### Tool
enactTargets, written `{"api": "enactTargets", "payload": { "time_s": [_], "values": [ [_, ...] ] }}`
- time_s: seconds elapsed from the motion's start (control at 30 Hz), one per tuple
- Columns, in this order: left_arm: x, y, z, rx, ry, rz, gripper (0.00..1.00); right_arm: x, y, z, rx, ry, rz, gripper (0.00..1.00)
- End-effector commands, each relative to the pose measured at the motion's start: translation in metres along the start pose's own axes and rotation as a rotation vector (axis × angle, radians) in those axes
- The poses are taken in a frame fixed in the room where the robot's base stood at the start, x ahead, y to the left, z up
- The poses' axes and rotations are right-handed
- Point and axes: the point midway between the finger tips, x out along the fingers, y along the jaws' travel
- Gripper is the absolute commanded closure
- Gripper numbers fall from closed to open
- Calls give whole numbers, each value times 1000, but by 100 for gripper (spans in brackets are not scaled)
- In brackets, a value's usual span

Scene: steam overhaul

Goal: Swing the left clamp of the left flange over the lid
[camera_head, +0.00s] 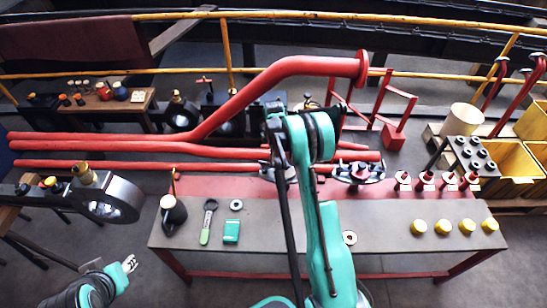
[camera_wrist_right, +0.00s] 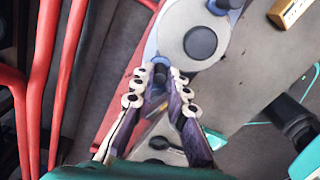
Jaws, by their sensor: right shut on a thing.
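The left flange (camera_head: 279,173) sits on the red pipework at the back of the bench, partly hidden by my right arm. In the right wrist view its round grey lid (camera_wrist_right: 178,38) has a dark knob in the middle. A blue-grey clamp (camera_wrist_right: 160,62) is at the lid's near edge, between the fingertips of my right gripper (camera_wrist_right: 162,78). That gripper is shut on it, and the fingers hide much of it. Another blue clamp (camera_wrist_right: 222,5) shows at the far edge. My left gripper (camera_head: 130,264) is off the bench at lower left, touching nothing; its opening is unclear.
A second flange (camera_head: 358,172) is to the right. On the bench (camera_head: 270,215) are a dark oil can (camera_head: 173,213), a green-handled tool (camera_head: 206,222), a teal box (camera_head: 231,231) and several yellow caps (camera_head: 443,226). Red pipes (camera_head: 100,146) run along the back.

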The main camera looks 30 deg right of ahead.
Motion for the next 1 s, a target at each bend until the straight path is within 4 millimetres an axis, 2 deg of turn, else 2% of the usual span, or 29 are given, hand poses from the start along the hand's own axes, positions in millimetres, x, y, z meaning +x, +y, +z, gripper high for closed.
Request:
{"api": "enactTargets", "payload": {
  "time_s": [0.6, 1.0],
  "values": [
    [5, 0, 4, 0, 0, 0, 65, 0, -16, 0, 389, 1, 1, 100],
    [6, 0, 4, 0, 0, 0, 65, 0, -20, -2, 477, 2, 1, 100]
  ]
}}
